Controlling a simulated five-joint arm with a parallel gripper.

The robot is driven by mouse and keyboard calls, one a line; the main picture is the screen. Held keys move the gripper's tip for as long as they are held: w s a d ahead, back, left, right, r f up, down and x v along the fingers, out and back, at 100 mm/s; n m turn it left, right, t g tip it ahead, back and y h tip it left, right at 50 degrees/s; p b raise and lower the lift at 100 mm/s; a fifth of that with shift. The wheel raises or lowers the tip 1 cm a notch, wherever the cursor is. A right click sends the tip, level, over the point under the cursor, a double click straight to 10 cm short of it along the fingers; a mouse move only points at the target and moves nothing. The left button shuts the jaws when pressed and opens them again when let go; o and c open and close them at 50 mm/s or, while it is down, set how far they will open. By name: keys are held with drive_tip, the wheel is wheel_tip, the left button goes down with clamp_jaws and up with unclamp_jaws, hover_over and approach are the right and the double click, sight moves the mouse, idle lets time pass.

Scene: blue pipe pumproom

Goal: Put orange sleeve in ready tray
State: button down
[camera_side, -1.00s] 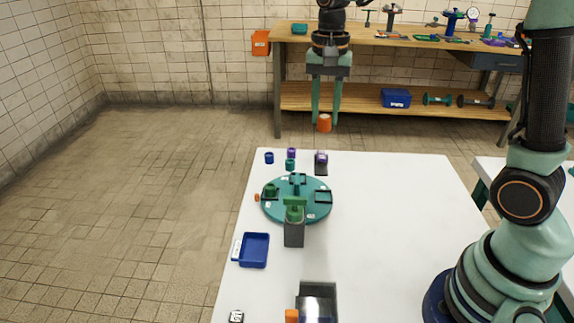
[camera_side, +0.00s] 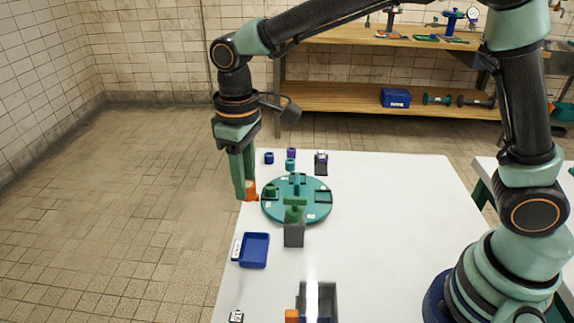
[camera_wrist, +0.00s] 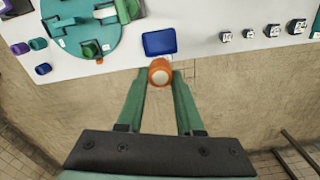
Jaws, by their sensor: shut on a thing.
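My gripper (camera_side: 246,194) is shut on the orange sleeve (camera_side: 252,190) and holds it raised near the table's left edge, left of the turntable in the side view. In the wrist view the sleeve (camera_wrist: 160,72) sits between the two fingertips (camera_wrist: 160,80), its round end showing. A shallow blue tray (camera_side: 254,250) with a white label on its left side lies on the table's left part. It looks empty; its label is too small to read. In the wrist view the tray (camera_wrist: 146,43) shows just past the sleeve.
A teal turntable (camera_side: 318,211) carries green parts. A grey block with a green top (camera_side: 294,232) stands at its front. Small blue, teal and purple pieces stand behind it. A grey bin (camera_side: 331,300) is at the front. Floor lies left of the table edge.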

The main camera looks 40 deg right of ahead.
wheel_tip(320, 180, down, 16)
drive_tip(key=shift+r, duration=0.1)
idle(0.4)
drive_tip(key=c, duration=0.8)
unclamp_jaws()
drive_tip(key=shift+c, duration=0.2)
